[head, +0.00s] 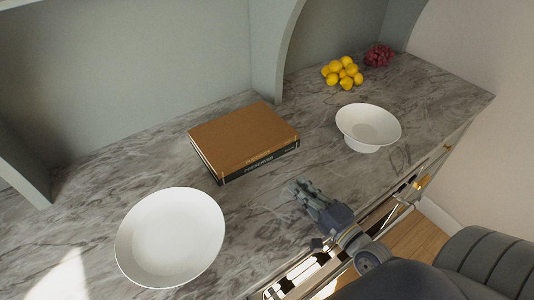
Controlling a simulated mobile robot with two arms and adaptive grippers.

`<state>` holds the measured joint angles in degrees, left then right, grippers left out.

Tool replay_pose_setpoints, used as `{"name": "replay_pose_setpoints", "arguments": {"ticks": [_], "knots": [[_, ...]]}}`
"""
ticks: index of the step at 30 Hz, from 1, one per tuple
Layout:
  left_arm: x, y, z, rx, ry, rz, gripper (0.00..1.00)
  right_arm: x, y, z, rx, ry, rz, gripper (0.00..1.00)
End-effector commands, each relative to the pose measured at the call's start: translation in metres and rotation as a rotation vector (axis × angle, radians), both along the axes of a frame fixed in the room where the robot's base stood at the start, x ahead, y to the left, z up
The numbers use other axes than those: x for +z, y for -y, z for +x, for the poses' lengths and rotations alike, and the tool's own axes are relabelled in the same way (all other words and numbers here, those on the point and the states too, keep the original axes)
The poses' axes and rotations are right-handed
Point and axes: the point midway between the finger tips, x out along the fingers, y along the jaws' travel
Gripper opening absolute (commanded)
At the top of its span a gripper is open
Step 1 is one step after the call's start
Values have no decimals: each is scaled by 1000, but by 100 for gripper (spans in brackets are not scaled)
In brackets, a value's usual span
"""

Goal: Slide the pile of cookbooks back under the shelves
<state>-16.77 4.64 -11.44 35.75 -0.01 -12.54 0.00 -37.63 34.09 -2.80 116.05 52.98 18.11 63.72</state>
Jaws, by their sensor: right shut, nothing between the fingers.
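The pile of cookbooks (243,138) lies flat on the grey marble counter, in front of the shelf upright. Its top cover is brown, and a dark spine with lettering faces the front. My right gripper (301,187) is shut and empty. It is in front of the books, to the lower right of their front corner, apart from them and close above the counter. My left gripper is not in view. The grey-green shelves (268,50) stand along the back of the counter, with their upper part cut off by the picture's edge.
A large white bowl (170,238) stands at the front left. A smaller white footed bowl (368,124) stands right of the books. Yellow lemons (342,73) and a dark red bunch (379,55) lie at the back right. The marble counter (95,190) is bare left of the books.

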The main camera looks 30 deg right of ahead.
Motion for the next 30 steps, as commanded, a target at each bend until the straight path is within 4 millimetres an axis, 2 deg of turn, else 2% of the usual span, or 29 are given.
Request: {"name": "replay_pose_setpoints", "arguments": {"ticks": [6,9,21,30], "knots": [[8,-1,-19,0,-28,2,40,4,-4,28,-1,4,2,0],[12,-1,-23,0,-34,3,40,4,-6,42,-1,5,1,0],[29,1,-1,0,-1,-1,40,4,-16,100,0,3,-1,0],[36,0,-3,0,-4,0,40,2,-20,128,0,1,0,0]]}}
